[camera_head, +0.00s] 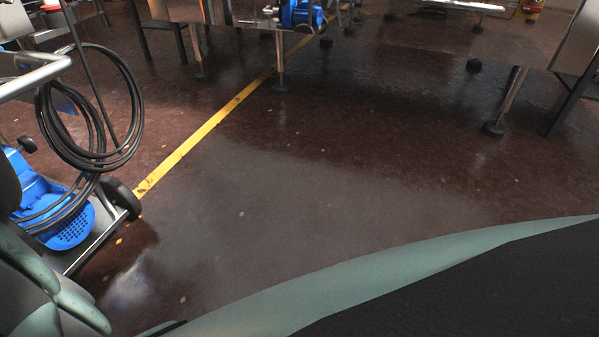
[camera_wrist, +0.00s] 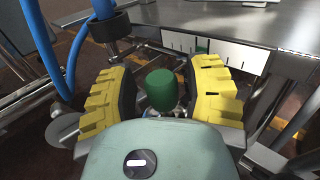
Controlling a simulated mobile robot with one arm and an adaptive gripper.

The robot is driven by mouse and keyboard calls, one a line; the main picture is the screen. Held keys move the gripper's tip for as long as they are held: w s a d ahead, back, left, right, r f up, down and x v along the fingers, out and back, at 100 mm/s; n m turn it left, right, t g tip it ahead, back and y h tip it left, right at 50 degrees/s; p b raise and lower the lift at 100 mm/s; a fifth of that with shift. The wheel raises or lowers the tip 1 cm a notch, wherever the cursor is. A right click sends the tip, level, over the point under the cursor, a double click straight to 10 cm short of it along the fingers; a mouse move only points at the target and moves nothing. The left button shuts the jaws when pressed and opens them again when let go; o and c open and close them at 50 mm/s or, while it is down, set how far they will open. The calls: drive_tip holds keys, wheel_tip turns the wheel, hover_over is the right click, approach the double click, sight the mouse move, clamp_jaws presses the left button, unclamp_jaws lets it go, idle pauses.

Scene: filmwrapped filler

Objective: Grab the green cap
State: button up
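The green cap (camera_wrist: 161,90) is a rounded, dark green piece in the middle of the wrist view. My gripper (camera_wrist: 162,93) has two thick yellow ridged pads, one to the left of the cap and one to the right. The pads are open, and a narrow gap shows on each side of the cap. I do not see the cap or the gripper's fingertips in the head view.
In the wrist view, a metal machine edge with a pale panel (camera_wrist: 232,52) lies behind the cap, and a blue hose (camera_wrist: 75,50) runs at the left. In the head view, a blue wheeled machine (camera_head: 60,215) with coiled black hose (camera_head: 92,160) stands left; the middle floor is clear.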

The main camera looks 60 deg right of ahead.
clamp_jaws()
idle(0.4)
